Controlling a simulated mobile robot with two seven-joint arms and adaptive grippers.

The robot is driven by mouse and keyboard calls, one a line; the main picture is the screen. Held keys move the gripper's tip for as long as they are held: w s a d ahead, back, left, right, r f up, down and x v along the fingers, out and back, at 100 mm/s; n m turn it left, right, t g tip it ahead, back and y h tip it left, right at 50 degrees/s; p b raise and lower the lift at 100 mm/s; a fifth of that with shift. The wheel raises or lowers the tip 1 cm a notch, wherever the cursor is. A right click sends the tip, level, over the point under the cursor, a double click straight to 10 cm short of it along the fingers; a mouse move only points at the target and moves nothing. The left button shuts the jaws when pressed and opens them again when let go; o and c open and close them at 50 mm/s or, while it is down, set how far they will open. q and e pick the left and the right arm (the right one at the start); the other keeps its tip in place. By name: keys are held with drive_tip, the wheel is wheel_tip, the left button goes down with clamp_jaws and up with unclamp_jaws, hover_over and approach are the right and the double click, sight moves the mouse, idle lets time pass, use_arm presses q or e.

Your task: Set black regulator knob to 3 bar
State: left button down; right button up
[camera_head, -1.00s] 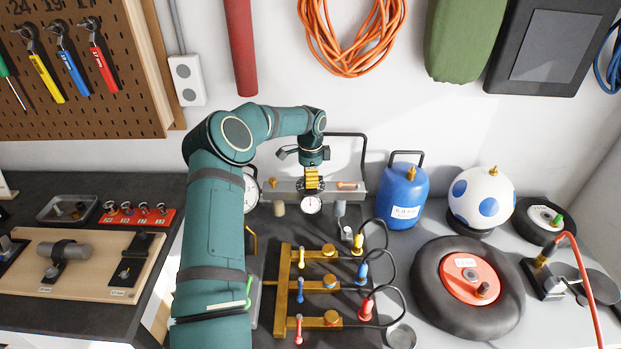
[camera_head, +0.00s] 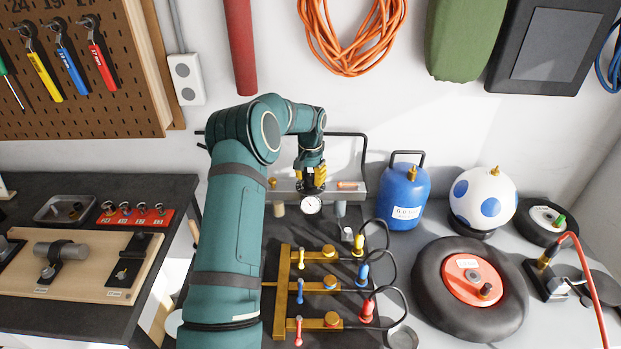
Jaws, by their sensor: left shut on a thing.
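My left arm comes in from the lower left, and its gripper (camera_head: 311,184) points down at the regulator on the grey panel at the back of the bench. The gripper is shut on the black regulator knob, which its fingers mostly hide. A small round white pressure gauge (camera_head: 311,205) sits just below the fingers; its needle and numbers are too small to read. My right gripper is not in view.
Orange hose (camera_head: 352,60) hangs on the wall.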

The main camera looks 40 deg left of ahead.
sight(310, 177)
use_arm(q)
drive_tip(key=n, duration=0.5)
drive_tip(key=shift+n, duration=0.3)
idle(0.5)
drive_tip(key=c, duration=0.5)
unclamp_jaws()
wheel_tip(310, 177, up, 8)
drive_tip(key=shift+f, duration=0.2)
drive_tip(key=shift+s+f, duration=0.1)
drive_tip(key=shift+f, duration=0.05)
